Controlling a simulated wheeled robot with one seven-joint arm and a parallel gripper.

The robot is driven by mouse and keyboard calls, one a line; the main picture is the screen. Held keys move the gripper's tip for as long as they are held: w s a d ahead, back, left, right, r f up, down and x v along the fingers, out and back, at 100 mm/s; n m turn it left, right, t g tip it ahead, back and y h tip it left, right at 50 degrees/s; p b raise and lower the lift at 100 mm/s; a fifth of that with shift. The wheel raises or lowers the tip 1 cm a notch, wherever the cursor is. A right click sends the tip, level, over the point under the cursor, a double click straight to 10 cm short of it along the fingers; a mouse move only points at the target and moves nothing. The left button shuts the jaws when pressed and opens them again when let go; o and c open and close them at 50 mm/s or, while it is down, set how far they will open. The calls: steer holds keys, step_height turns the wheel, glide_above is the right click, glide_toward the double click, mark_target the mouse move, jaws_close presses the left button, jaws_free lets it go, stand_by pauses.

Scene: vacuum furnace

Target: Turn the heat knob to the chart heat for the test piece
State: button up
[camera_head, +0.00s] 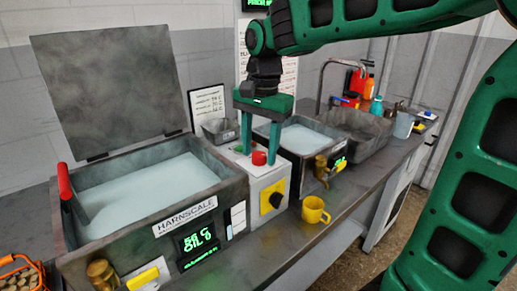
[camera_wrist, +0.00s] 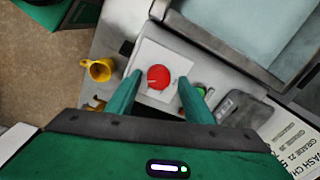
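A round red knob (camera_head: 259,158) sits on top of a white-grey box between two tanks; it also shows in the wrist view (camera_wrist: 158,77) on a white plate. A black knob on a yellow plate (camera_head: 272,198) is on the box's front. I cannot tell which is the heat knob. My gripper (camera_head: 259,145) points down over the box. In the wrist view its green fingers (camera_wrist: 158,92) are open, one on each side of the red knob with gaps. A chart (camera_head: 208,104) stands behind the left tank; its text is too small to read. I cannot identify the test piece.
The left tank (camera_head: 199,210) has a raised lid (camera_head: 112,88) and a green display (camera_head: 198,242). A smaller tank (camera_head: 311,143) and a sink (camera_head: 361,130) lie to the right. A yellow mug (camera_head: 314,211) stands near the bench's front edge.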

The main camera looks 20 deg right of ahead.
mark_target(261, 154)
step_height(261, 154, up, 11)
steer(key=shift+s+d+f, duration=0.15)
steer(key=shift+s+d, duration=0.05)
stand_by(0.5)
stand_by(0.3)
steer(key=s+d+f+n, duration=0.2)
steer(key=s+d+f, duration=0.6)
steer(key=s+f, duration=0.3)
steer(key=s+d+f+n, duration=0.2)
steer(key=s+d+f, duration=0.7)
steer(key=s, duration=0.3)
steer(key=shift+s+d+f, duration=0.15)
steer(key=shift+s+f, duration=0.05)
steer(key=shift+f, duration=0.65)
